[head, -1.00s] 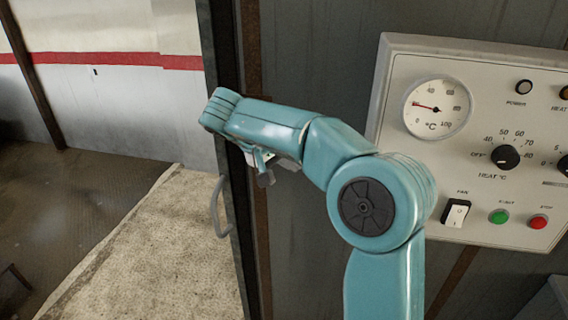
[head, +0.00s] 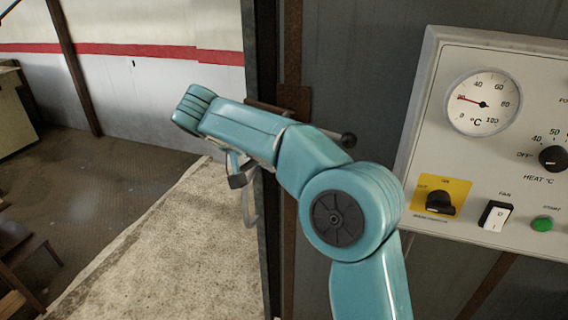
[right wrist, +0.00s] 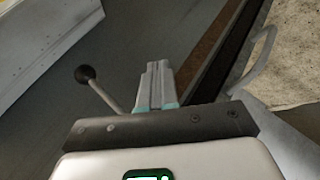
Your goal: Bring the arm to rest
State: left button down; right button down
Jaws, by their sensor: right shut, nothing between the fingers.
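My right arm, teal, rises from the bottom of the head view and reaches left across the panel and door edge. My right gripper (head: 238,178) hangs below the end of the arm, in front of the pale slab and partly hidden by the arm. In the right wrist view the gripper (right wrist: 157,70) has its two grey fingers together, with nothing between them. It appears clear of the surfaces around it. My left gripper is not in view.
A grey control panel (head: 415,165) with a dial gauge (head: 483,102) stands at the right. A black-knobbed lever (right wrist: 85,73) is left of the fingers, and its knob (head: 348,140) shows behind my arm. A grey loop handle (right wrist: 264,55) is at right. Pale slab (head: 165,240) lies left.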

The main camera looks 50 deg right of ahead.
dwell(0.4)
jog(key=w+a+f+n+t+y, duration=0.1)
jog(key=w+a+f+n, duration=0.15)
jog(key=f, duration=0.45)
jog(key=w+a+f+n+t+y, duration=0.1)
jog(key=w+a+f+n, duration=0.15)
jog(key=f, duration=0.45)
jog(key=s+a+f+n+y, duration=0.25)
jog(key=a+f, duration=0.35)
jog(key=f, duration=0.3)
jog(key=s+a+f+n+y, duration=0.1)
jog(key=a+f+y, duration=0.2)
jog(key=a+f, duration=0.45)
jog(key=s+a+f+m+y, duration=0.1)
jog(key=s+a+f+y, duration=0.1)
jog(key=s+a+f, duration=0.3)
jog(key=s+a+f+m+t+y, duration=0.1)
jog(key=s+a+f+y, duration=0.1)
jog(key=s+a+f, duration=0.4)
jog(key=s+f, duration=0.5)
jog(key=s, duration=0.2)
jog(key=shift+f+y, duration=0.25)
jog(key=shift+y, duration=0.1)
jog(key=shift+a, duration=0.1)
